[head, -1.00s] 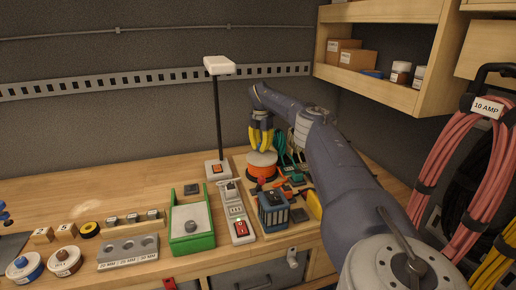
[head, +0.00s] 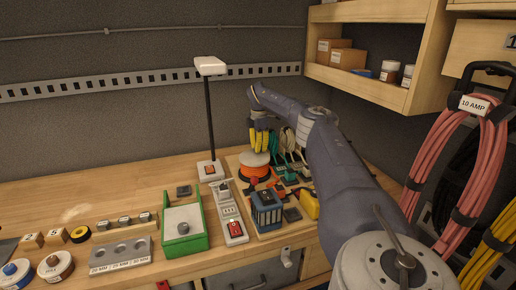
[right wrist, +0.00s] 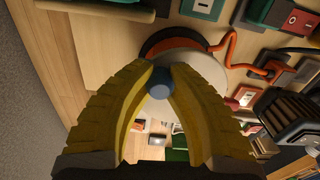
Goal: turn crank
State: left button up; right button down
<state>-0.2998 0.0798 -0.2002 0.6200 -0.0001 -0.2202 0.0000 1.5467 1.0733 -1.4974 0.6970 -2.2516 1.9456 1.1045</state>
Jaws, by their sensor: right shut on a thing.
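A spool wound with orange cord (head: 254,172) stands on the board at the back of the bench, with a pale round disc on top. In the right wrist view the pale disc (right wrist: 205,75) carries a small blue-grey knob (right wrist: 160,82), off the disc's centre. My right gripper (head: 260,141) is over the spool, its yellow fingers pointing down. In the right wrist view the fingertips (right wrist: 161,74) close on the knob from both sides. The fingers hide part of the disc. My left gripper is not in view.
A blue ribbed box (head: 267,212) and a yellow item (head: 310,205) stand in front of the spool. A lamp (head: 211,125) and a switched strip (head: 231,220) are to its left, beside a green tray (head: 201,222). A wooden shelf (head: 360,85) hangs behind my right arm.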

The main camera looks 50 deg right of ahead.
dwell(0.3)
jog(key=c, duration=1.1)
grip_release()
notch_tip(320, 180, up, 12)
